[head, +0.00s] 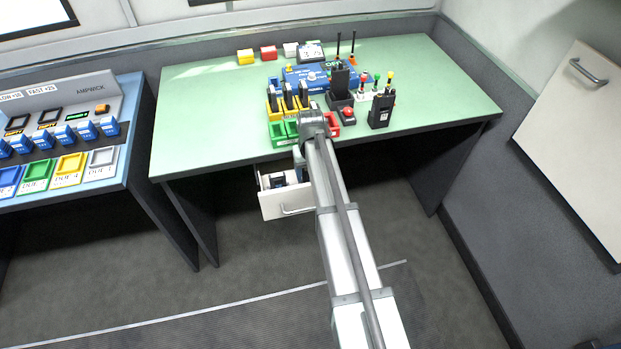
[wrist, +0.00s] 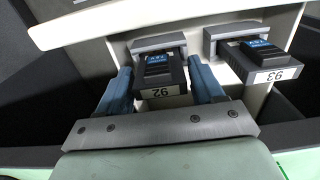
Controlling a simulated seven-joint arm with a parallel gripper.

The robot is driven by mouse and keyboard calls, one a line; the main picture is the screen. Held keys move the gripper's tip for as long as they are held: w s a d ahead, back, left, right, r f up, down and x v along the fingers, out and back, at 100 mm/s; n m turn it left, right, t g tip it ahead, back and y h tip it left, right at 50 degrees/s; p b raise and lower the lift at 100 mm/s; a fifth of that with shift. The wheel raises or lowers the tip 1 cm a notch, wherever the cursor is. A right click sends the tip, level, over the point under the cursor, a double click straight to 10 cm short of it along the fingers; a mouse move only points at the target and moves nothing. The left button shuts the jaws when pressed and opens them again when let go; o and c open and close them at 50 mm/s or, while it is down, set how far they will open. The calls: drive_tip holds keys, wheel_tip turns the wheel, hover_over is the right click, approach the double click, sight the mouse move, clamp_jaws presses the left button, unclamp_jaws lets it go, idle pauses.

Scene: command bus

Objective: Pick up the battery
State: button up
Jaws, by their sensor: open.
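My gripper (wrist: 161,66) is open, with one blue finger on each side of the centre battery and visible gaps between. In the head view my gripper (head: 300,165) reaches down at the drawer, mostly hidden by my arm. Whether the fingers touch the drawer floor cannot be told.
The green table (head: 205,120) is above the drawer, with its front edge close to my gripper. The table's left part is clear.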

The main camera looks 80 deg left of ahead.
wheel_tip(320, 180, down, 2)
drive_tip(key=shift+f, duration=0.2)
drive_tip(key=c, duration=0.8)
drive_tip(key=shift+c, duration=0.2)
wheel_tip(320, 180, up, 9)
drive_tip(key=shift+f, duration=0.1)
drive_tip(key=shift+w+r, duration=0.15)
drive_tip(key=shift+r, duration=0.25)
drive_tip(key=w+a+r+m, duration=0.1)
drive_tip(key=w+r, duration=0.4)
drive_tip(key=w, duration=0.7)
drive_tip(key=w+a+r+m, duration=0.15)
drive_tip(key=w+r, duration=0.25)
drive_tip(key=w, duration=0.8)
drive_tip(key=w+a+r+m, duration=0.15)
drive_tip(key=w+r, duration=0.35)
drive_tip(key=w, duration=0.7)
drive_tip(key=s+a+n, duration=0.1)
drive_tip(key=s+a, duration=0.4)
drive_tip(key=s, duration=0.2)
drive_tip(key=s+a+r+n, duration=0.1)
drive_tip(key=s+a, duration=0.5)
drive_tip(key=s+a+r+n, duration=0.1)
drive_tip(key=s+a+n, duration=0.1)
drive_tip(key=s+a, duration=0.4)
drive_tip(key=shift+s+r, duration=0.25)
drive_tip(key=shift+s, duration=0.55)
